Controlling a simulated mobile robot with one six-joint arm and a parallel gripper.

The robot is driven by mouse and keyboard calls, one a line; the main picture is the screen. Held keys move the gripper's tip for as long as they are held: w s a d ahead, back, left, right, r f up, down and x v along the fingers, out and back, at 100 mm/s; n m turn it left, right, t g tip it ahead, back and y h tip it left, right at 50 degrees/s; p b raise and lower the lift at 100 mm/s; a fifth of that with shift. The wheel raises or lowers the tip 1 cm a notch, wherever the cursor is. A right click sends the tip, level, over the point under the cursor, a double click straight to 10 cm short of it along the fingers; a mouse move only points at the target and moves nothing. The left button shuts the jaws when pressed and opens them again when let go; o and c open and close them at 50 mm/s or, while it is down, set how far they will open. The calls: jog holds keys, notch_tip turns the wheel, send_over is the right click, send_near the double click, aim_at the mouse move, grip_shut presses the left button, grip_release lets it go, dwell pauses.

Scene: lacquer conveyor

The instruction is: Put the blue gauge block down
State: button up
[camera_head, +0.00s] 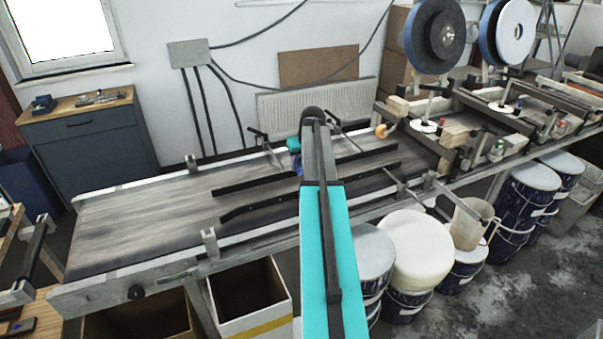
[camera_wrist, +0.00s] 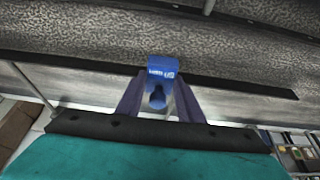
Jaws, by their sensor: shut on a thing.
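The blue gauge block (camera_wrist: 163,70) shows between the two dark fingers of my gripper (camera_wrist: 160,102) in the wrist view. It has pale lettering on its upper face and a dark recess below. My gripper is shut on it. Behind the block lies the grey conveyor belt (camera_wrist: 215,65) with a dark guide rail. In the head view my teal arm reaches over the conveyor (camera_head: 150,213), and a small blue part of the block (camera_head: 295,145) shows just left of the arm's far end. The arm hides most of my gripper there. I cannot tell the block's height above the belt.
Two dark guide rails (camera_head: 270,207) run along the belt, with metal posts (camera_head: 209,242) at its edges. The belt's left part is bare. Open boxes (camera_head: 248,294) stand below the front edge. Paint drums (camera_head: 415,250) stand to the right. Labelling machinery (camera_head: 490,140) occupies the right end.

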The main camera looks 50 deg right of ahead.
aim_at(301, 174)
jog(key=shift+f, duration=0.65)
jog(key=shift+f+p, duration=0.75)
jog(key=shift+f, duration=1.1)
jog(key=shift+f, duration=0.2)
jog(key=o, duration=1.3)
jog(key=shift+r, duration=0.3)
jog(key=b+v, duration=0.3)
jog(key=v, duration=0.8)
jog(key=shift+s+r, duration=0.2)
jog(key=shift+r, duration=0.15)
jog(key=shift+r, duration=0.1)
